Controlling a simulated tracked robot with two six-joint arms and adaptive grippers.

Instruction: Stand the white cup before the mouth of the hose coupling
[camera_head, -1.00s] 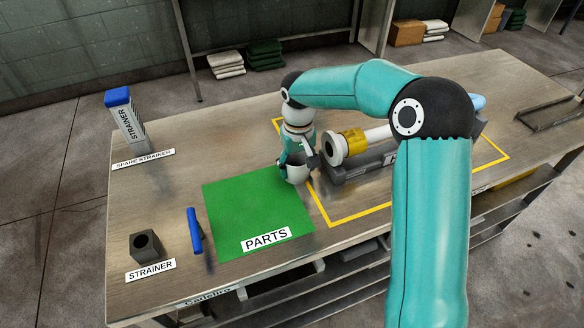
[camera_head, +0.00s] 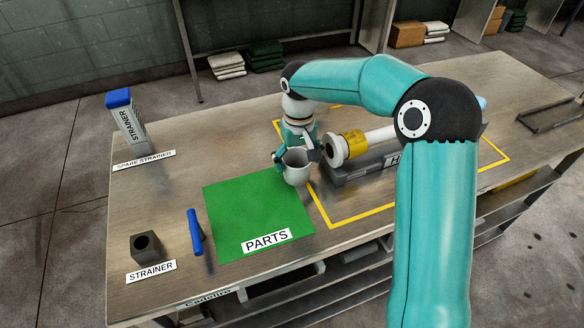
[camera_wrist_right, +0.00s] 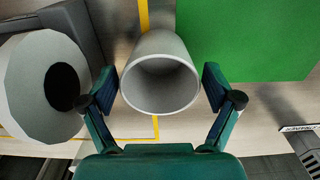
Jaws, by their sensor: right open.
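The white cup (camera_head: 296,167) stands upright on the table at the edge of the green parts mat, just left of the hose coupling's mouth (camera_head: 334,151). In the right wrist view the cup (camera_wrist_right: 161,75) lies between my open fingers, its opening facing the camera; gaps show at both sides. The coupling's round white mouth (camera_wrist_right: 42,88) with a dark bore is left of the cup there, apart from it. My right gripper (camera_head: 296,157) is open around the back of the cup. My left gripper is not in view.
The green mat (camera_head: 250,210) with its PARTS label is bare. A dark holder (camera_head: 350,183) carries the coupling inside a yellow outline. A grey strainer block (camera_head: 146,247), a blue-handled piece (camera_head: 194,232) and a spare strainer (camera_head: 126,118) stand at the left.

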